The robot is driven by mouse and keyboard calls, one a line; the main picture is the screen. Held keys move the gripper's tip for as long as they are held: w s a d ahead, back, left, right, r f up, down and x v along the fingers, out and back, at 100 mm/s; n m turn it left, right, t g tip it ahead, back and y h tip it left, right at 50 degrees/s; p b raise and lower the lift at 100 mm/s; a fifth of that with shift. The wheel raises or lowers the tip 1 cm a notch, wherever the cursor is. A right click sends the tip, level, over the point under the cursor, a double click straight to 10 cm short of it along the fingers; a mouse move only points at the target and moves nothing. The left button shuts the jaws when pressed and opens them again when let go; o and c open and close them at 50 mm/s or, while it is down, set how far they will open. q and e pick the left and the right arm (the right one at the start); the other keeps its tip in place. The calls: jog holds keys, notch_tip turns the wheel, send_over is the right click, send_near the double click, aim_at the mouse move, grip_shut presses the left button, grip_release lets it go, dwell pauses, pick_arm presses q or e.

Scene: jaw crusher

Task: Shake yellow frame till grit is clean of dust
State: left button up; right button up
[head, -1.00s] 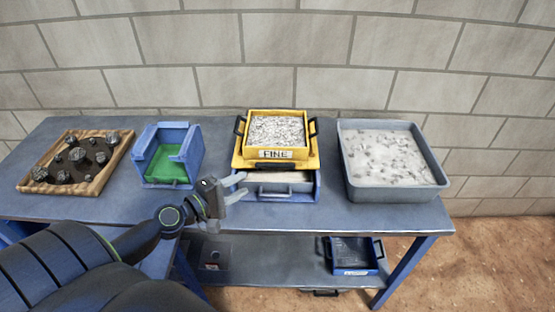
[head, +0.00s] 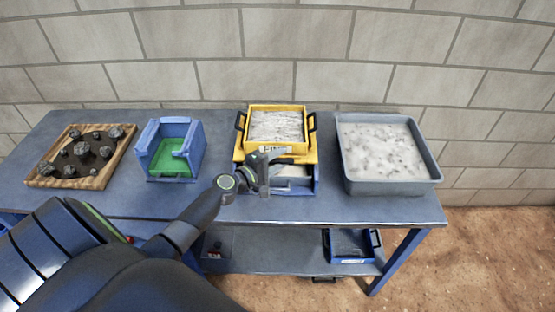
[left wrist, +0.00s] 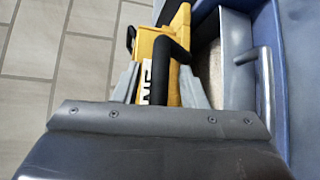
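The yellow frame (head: 297,145), labelled "FINE", holds pale grey grit (head: 276,124) and sits on a yellow base on the table. Black handles stand at its left and right sides. My left gripper (head: 264,168) is in front of the base and partly hides the label. In the left wrist view, the gripper's two grey fingers (left wrist: 160,85) are apart, with a black bar (left wrist: 170,65) between them. A gap shows beside the bar, so I see no firm grip. The yellow frame (left wrist: 178,25) is just beyond. My right gripper is not in view.
A grey tray (head: 391,188) of pale material stands right. A blue bin (head: 150,163) with a green floor and a wooden tray (head: 119,160) of dark rocks stand left. A drawer (head: 301,184) is under the frame. A blue box (head: 352,259) is on the lower shelf.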

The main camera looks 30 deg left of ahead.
pick_arm(q)
jog(key=shift+c, duration=0.4)
grip_shut()
jog(key=s+d, duration=0.2)
jog(key=s, duration=0.1)
jog(key=s+d, duration=0.1)
jog(key=shift+s+p, duration=0.3)
jog(key=shift+s, duration=0.1)
jog(key=shift+o, duration=0.4)
grip_release()
